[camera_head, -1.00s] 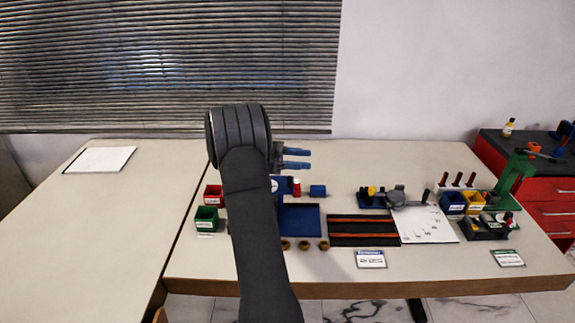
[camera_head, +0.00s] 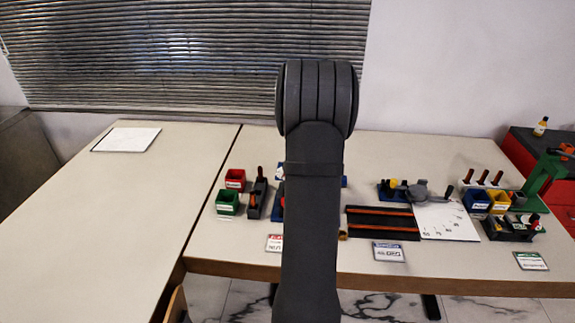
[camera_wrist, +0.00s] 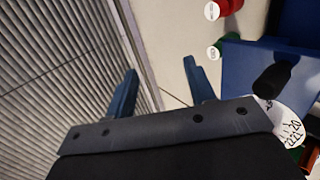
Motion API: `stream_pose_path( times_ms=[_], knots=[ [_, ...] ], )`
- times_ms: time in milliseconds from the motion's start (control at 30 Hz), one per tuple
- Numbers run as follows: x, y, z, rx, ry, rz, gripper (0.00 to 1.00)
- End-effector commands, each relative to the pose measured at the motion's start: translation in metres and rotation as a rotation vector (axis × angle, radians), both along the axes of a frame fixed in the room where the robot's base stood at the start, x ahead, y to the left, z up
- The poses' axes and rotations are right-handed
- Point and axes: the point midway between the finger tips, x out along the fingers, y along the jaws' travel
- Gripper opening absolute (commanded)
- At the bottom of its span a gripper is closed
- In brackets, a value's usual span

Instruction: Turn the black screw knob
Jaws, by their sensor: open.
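In the head view my arm hides the gripper and most of the blue rig. A grey round gauge-like part (camera_head: 417,191) with a black-tipped lever (camera_head: 448,190) stands further right.
Red (camera_head: 235,179) and green (camera_head: 228,202) bins and a black holder with a red handle (camera_head: 258,192) stand left of my arm. A black tray with orange strips (camera_head: 382,222), blue (camera_head: 476,202) and yellow bins (camera_head: 498,202) stand right. The left table (camera_head: 100,210) is mostly clear.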

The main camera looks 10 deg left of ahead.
Motion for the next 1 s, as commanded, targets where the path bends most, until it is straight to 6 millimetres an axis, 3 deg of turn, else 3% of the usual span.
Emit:
stream_pose_path(
  times_ms=[100, 200, 300, 400, 467, 533, 700, 900, 1000],
  knots=[
    [-0.01, 0.059, 0.006, 0.075, -0.099, 0.177, 0.5],
    [-0.034, 0.114, 0.003, 0.135, -0.154, 0.328, 0.5],
    [-0.066, 0.151, -0.007, 0.229, -0.176, 0.433, 0.5],
    [-0.097, 0.163, -0.02, 0.373, -0.169, 0.469, 0.5],
    [-0.113, 0.156, -0.028, 0.482, -0.156, 0.453, 0.5],
    [-0.129, 0.137, -0.036, 0.631, -0.138, 0.402, 0.5],
    [-0.161, 0.072, -0.048, 1.009, -0.105, 0.215, 0.5],
    [-0.201, 0.01, -0.048, 1.408, -0.089, 0.025, 0.5],
    [-0.214, -0.007, -0.045, 1.534, -0.087, -0.026, 0.5]
  ],
)
